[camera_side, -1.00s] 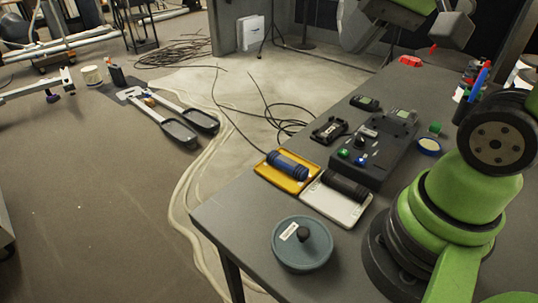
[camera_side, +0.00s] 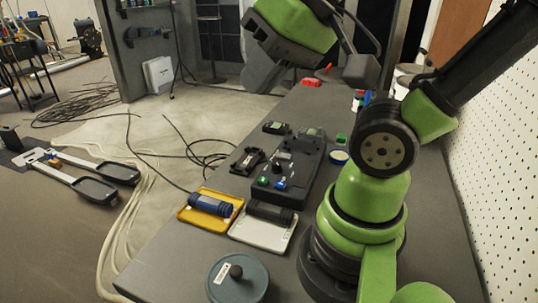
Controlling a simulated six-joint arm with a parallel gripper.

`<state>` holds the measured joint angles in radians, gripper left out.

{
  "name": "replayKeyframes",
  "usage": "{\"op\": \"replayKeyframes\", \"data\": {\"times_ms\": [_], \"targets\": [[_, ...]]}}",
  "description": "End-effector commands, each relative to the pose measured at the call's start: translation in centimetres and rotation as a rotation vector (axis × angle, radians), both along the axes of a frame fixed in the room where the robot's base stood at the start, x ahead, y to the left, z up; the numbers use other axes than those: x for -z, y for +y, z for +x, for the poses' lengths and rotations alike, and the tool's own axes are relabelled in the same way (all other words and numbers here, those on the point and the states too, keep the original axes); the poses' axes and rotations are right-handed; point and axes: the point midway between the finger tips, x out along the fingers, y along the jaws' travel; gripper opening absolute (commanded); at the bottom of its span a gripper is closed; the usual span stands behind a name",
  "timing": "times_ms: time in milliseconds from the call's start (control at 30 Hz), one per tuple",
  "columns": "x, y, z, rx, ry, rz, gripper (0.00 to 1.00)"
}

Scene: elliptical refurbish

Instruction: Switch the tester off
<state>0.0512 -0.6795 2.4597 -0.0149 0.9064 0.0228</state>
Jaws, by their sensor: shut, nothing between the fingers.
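The tester (camera_side: 298,178) is a dark box on the grey table. It has a black knob, a green button (camera_side: 263,182), a blue switch (camera_side: 281,184) and a small display (camera_side: 311,132) at its far end. I cannot read the position of the blue switch. My gripper (camera_side: 258,76) is in the air at the top of the view, beyond the far end of the tester and apart from it. It is shut and empty; its fingertips show only poorly.
Near the tester lie a yellow tray (camera_side: 232,201) with a blue cylinder (camera_side: 210,204), a white tray (camera_side: 262,237) with a black cylinder (camera_side: 271,212), a black holder (camera_side: 247,161) and a blue-rimmed roll (camera_side: 339,157). A round grey lidded pot (camera_side: 239,283) stands at the front. A pegboard wall (camera_side: 505,150) bounds the right.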

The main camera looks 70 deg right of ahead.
Motion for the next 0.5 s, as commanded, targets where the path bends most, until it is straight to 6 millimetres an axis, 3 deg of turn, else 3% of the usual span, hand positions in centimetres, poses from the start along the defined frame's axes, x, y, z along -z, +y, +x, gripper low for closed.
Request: {"op": "replayKeyframes", "data": {"times_ms": [267, 500], "targets": [[1.1, -6.4, 4.7, 0.345, 0.197, 0.032, 0.0], [4.3, -14.4, 6.9, 0.668, 0.373, 0.091, 0.0]]}}
